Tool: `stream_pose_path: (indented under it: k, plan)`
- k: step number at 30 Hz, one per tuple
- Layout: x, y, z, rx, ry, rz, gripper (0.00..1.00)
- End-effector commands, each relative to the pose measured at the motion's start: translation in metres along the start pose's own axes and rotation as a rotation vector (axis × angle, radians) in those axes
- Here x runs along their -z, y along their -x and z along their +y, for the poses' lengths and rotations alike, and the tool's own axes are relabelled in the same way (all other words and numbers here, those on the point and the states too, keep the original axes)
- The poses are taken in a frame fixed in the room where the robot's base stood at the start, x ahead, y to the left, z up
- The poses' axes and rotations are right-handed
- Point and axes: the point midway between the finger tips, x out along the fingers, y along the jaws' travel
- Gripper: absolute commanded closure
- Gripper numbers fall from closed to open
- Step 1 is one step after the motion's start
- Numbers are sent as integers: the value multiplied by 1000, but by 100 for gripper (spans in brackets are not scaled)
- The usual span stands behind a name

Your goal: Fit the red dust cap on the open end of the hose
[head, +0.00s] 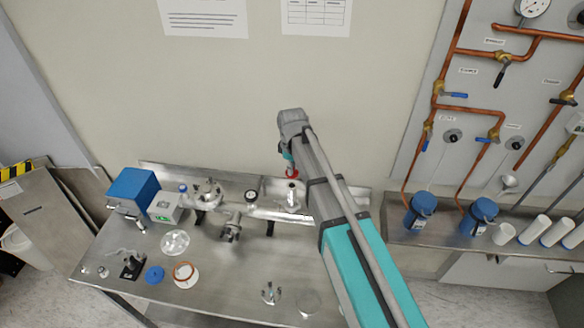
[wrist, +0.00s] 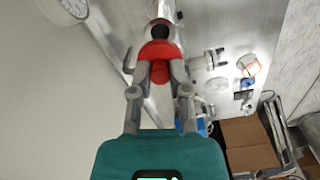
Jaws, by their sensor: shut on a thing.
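The red dust cap (wrist: 160,49) is held between the two fingertips of my gripper (wrist: 160,70) in the wrist view. In the head view a small red patch of the cap (head: 291,172) shows just below my wrist, above the bench's back rail; my fingers are mostly hidden there by my arm. Just beyond the cap in the wrist view is a metal tube end with a dark round opening (wrist: 161,31), probably the hose's open end. The cap appears very close to that opening; I cannot tell whether they touch.
The steel bench (head: 105,240) carries a blue box (head: 133,188), a small device with a green display (head: 164,208), a clear dish (head: 174,243), a blue disc (head: 154,275) and metal fittings. Blue flasks (head: 420,209) and copper piping stand right of my arm.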

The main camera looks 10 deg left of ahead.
Motion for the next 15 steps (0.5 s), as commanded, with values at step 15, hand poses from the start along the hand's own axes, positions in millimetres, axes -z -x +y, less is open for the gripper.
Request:
stream_pose_path:
  k: [15]
  plan:
    - [0, -39, 0, 0, 0, 0, 100]
